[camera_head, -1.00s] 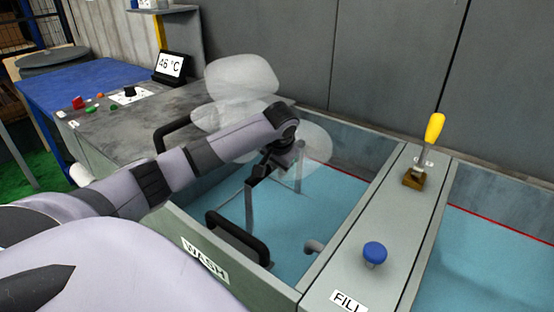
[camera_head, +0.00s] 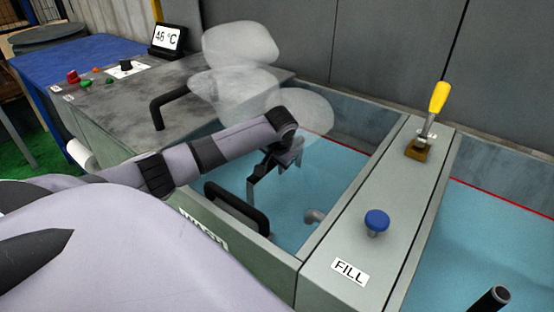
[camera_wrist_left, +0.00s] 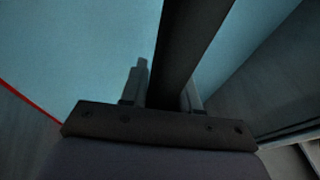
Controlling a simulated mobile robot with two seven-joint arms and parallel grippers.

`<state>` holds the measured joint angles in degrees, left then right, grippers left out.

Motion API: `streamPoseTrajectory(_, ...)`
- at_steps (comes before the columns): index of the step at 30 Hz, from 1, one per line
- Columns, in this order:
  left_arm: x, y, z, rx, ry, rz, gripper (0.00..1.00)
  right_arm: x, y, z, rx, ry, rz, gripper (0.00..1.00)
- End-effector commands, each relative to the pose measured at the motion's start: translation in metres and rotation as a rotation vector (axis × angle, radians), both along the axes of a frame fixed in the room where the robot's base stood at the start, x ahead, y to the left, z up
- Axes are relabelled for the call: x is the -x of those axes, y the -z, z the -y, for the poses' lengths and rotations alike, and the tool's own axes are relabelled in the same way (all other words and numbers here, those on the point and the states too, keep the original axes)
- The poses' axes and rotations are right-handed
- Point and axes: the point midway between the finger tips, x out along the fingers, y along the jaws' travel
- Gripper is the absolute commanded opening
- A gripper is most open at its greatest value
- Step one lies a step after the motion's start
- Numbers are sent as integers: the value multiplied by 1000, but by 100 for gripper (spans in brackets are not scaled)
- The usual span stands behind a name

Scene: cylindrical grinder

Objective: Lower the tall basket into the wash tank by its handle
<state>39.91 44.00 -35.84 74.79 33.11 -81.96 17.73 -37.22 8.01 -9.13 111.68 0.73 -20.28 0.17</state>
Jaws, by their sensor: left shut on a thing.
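My left gripper (camera_head: 284,155) is over the wash tank (camera_head: 205,232), shut on the dark bar handle (camera_head: 262,170) of the tall basket. In the left wrist view the dark handle bar (camera_wrist_left: 188,50) runs between the fingers. Only the handle and a short piece of its upright show above the blue water (camera_head: 335,165); the basket's body is hidden below the surface. My right gripper is not in view.
Pale steam (camera_head: 240,80) hangs over the tank's far left part. A black rail (camera_head: 238,208) is on the near wall, and a grey pipe (camera_head: 314,216) stands inside. The right divider carries a blue knob (camera_head: 376,221) and a yellow-handled lever (camera_head: 437,98). A dark tube (camera_head: 490,300) shows lower right.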

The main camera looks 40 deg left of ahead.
Motion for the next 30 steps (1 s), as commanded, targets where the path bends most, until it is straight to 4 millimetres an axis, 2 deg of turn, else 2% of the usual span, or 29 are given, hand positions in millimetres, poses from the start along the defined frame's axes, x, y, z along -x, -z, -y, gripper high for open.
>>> streamPoseTrajectory(23,-1,3,-1,-1,-1,5,0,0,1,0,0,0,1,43)
streamPoseTrajectory(24,-1,3,-1,-1,-1,5,44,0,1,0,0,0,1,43)
streamPoseTrajectory(25,-1,3,-1,-1,-1,5,53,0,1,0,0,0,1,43)
streamPoseTrajectory(26,-1,3,0,0,0,5,60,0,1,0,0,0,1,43)
streamPoseTrajectory(30,-1,4,0,0,0,3,60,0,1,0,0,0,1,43)
